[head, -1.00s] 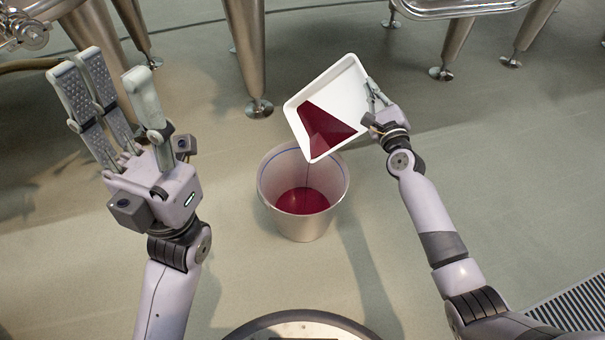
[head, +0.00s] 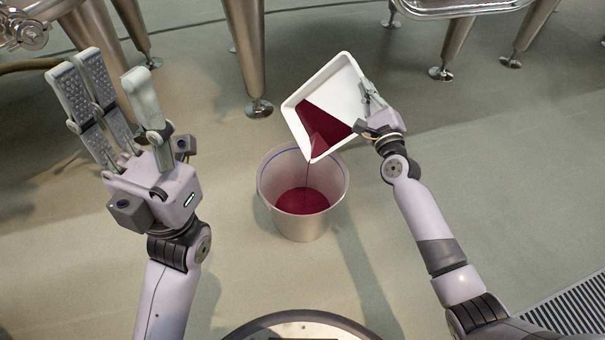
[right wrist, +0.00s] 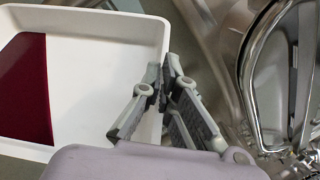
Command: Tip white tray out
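The white tray (head: 345,85) is tilted in the air, its lower corner over the bucket. Dark red liquid (head: 322,128) pools in that corner, and a thin stream runs down from it into the bucket (head: 304,229). Red liquid also covers the bucket's bottom. My right gripper (head: 369,100) is shut on the tray's right rim. In the right wrist view its fingers pinch the wall of the tray (right wrist: 95,75), with red liquid at the left. My left gripper (head: 118,100) is open and empty, fingers spread, left of the bucket.
Steel vat legs (head: 247,55) stand on the floor behind the tray, with more at the back right. A floor grate (head: 570,305) lies at the lower right. The floor around the bucket is clear.

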